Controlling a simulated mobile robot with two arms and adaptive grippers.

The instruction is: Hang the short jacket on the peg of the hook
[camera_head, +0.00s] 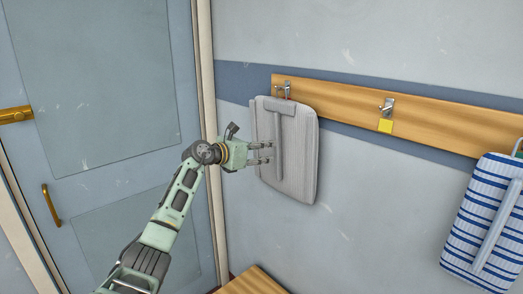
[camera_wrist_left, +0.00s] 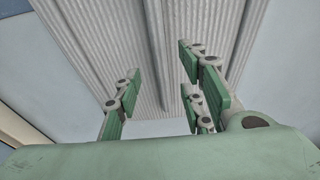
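The short jacket, a light grey ribbed garment (camera_head: 298,150), hangs flat against the wall just below the left metal hook (camera_head: 283,89). Its top edge reaches the hook; the exact contact with the peg is too small to tell. My left gripper (camera_head: 262,153) is at the jacket's left side, with its fingers apart and nothing visibly gripped between them. In the left wrist view, the open fingers (camera_wrist_left: 160,95) stand in front of the ribbed grey cloth (camera_wrist_left: 155,45). My right gripper is not in view.
A wooden rail (camera_head: 340,104) carries the hooks along the wall. A blue-and-white striped garment (camera_head: 478,215) hangs at the far right. A blue door (camera_head: 95,95) with brass handles is at the left. A wooden surface (camera_head: 253,283) shows at the bottom.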

